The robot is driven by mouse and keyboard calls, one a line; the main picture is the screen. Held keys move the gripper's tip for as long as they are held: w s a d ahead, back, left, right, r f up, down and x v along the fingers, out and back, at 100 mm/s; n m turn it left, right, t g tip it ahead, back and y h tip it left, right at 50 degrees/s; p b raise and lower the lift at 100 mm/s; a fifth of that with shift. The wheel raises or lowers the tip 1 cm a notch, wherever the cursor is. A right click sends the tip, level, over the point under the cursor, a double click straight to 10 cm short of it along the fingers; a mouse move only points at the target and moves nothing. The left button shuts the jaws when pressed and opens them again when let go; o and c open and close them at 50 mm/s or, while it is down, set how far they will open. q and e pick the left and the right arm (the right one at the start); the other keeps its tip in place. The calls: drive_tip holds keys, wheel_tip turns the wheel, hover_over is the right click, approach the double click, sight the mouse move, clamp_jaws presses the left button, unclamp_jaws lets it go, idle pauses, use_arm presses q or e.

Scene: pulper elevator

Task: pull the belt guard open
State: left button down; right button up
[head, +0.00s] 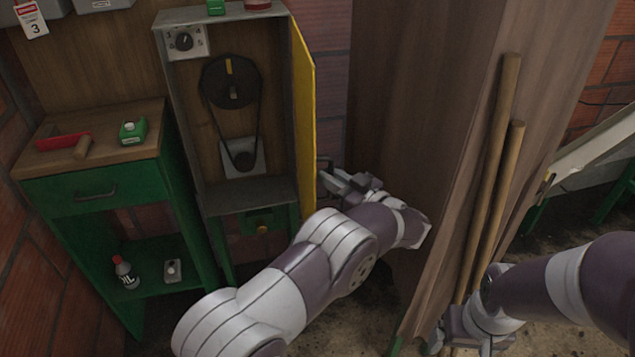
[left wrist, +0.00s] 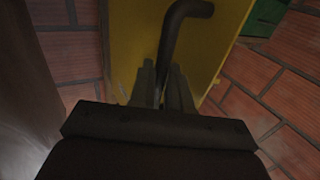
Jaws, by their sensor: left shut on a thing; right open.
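The belt guard (head: 304,115) is a yellow panel hinged on the right side of a grey cabinet. It stands swung out, seen nearly edge-on, and the belt and pulleys (head: 231,85) inside are exposed. My left gripper (head: 335,180) is at the guard's lower outer side. In the left wrist view, the guard's yellow face (left wrist: 128,35) carries a dark bent handle (left wrist: 178,22), and my left gripper (left wrist: 163,82) is shut on this handle. My right gripper (head: 455,335) is open and low at the bottom right, by the wooden poles. It looks empty.
A tall brown wooden panel (head: 425,100) and two poles (head: 490,190) stand close on the right. Brick walls are behind.

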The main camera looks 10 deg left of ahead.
use_arm(q)
drive_tip(key=shift+w+d+r+n+g+y, duration=0.4)
drive_tip(key=shift+w+d+n, duration=0.1)
drive_tip(key=shift+w+d, duration=0.15)
use_arm(e)
drive_tip(key=shift+w+d+f, duration=0.2)
drive_tip(key=shift+d, duration=0.3)
use_arm(q)
drive_tip(key=shift+r, duration=0.1)
drive_tip(key=c, duration=1.3)
unclamp_jaws()
drive_tip(key=shift+o, duration=0.4)
drive_tip(key=shift+w+a+f, duration=0.15)
drive_tip(key=shift+a+f, duration=0.1)
drive_tip(key=shift+f, duration=0.05)
drive_tip(key=shift+d, duration=0.15)
use_arm(e)
drive_tip(key=shift+w+a, duration=0.2)
use_arm(q)
drive_tip(key=shift+f, duration=0.1)
